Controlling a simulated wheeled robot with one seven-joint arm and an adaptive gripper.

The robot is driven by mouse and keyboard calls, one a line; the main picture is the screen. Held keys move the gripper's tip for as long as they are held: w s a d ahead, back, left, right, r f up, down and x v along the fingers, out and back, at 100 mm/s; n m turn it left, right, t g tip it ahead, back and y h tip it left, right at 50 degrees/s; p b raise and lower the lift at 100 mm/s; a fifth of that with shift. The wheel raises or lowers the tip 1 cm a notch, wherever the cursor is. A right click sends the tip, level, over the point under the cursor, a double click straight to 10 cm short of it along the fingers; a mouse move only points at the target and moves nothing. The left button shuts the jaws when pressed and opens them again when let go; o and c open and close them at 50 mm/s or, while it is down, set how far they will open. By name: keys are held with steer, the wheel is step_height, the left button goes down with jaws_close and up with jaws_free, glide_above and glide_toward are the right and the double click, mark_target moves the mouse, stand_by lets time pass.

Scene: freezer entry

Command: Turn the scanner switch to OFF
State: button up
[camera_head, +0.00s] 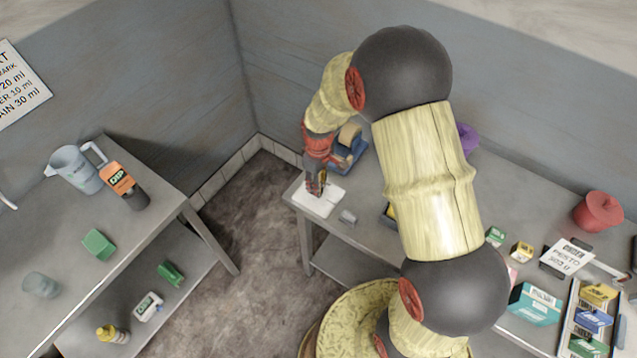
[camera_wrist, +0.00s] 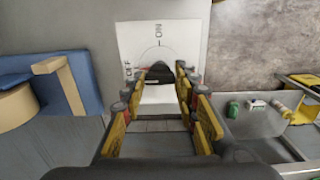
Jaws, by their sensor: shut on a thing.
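The scanner switch has a white plate (camera_head: 322,207) on the near left corner of the right table in the head view. The plate also shows at the top of the wrist view (camera_wrist: 132,38), with ON printed at its far edge and OFF at its left. A dark rounded knob (camera_wrist: 160,72) stands on the plate. A thin reddish mark lies on its left, near OFF; I cannot tell for sure whether it is the pointer. My gripper (camera_head: 317,188) reaches down over the plate. In the wrist view its fingers (camera_wrist: 167,76) are shut on the knob, one on each side.
A blue tape dispenser (camera_head: 343,160) stands just behind my gripper and on the left of the wrist view (camera_wrist: 85,75). Floor lies between the tables.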

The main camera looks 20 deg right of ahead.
stand_by(0.3)
steer(key=o, duration=1)
steer(key=shift+o, duration=0.6)
step_height(320, 180, up, 12)
